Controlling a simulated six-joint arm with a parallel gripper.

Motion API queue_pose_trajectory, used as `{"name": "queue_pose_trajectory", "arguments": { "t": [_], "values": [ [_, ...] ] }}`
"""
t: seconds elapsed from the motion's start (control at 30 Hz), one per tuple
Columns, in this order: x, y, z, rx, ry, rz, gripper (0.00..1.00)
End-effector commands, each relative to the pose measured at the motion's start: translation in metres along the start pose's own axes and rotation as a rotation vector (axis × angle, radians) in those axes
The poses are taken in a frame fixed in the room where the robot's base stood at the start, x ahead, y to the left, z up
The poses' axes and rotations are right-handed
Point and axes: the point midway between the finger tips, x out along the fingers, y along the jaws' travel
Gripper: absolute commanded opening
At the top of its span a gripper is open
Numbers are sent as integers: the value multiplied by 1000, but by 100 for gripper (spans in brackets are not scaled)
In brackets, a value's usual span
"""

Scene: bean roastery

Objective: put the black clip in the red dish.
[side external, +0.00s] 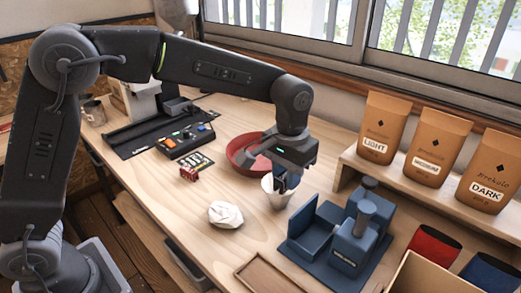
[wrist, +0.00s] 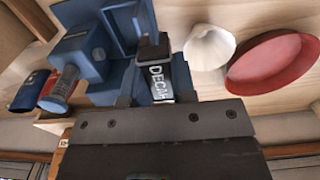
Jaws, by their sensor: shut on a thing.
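My gripper (side external: 283,184) is shut on the black clip (wrist: 159,84), which has a white "DECAF" label and shows between the fingers in the wrist view. In the side view the clip is hard to tell apart from the dark fingers. The red dish (side external: 236,152) lies on the table behind my gripper, partly hidden by it. The dish also shows whole or nearly so at the right of the wrist view (wrist: 272,66).
The blue press stand (side external: 343,250) is just right of the cup. A crumpled white paper (side external: 226,214) and a small red clip (side external: 188,174) lie to the left. Coffee bags (side external: 384,132) stand on a shelf at right.

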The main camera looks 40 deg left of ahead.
Motion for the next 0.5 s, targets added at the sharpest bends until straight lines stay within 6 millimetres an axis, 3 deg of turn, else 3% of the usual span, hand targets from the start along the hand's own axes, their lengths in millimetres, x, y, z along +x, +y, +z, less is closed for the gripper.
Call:
{"name": "queue_pose_trajectory", "arguments": {
  "t": [0.2, 0.33, 0.5],
  "values": [
    [0, -96, -59, -14, 0, 0, 3],
    [1, -159, -83, -13, -1, 0, 3],
    [1, -233, -98, -9, 0, 1, 3]
  ]
}}
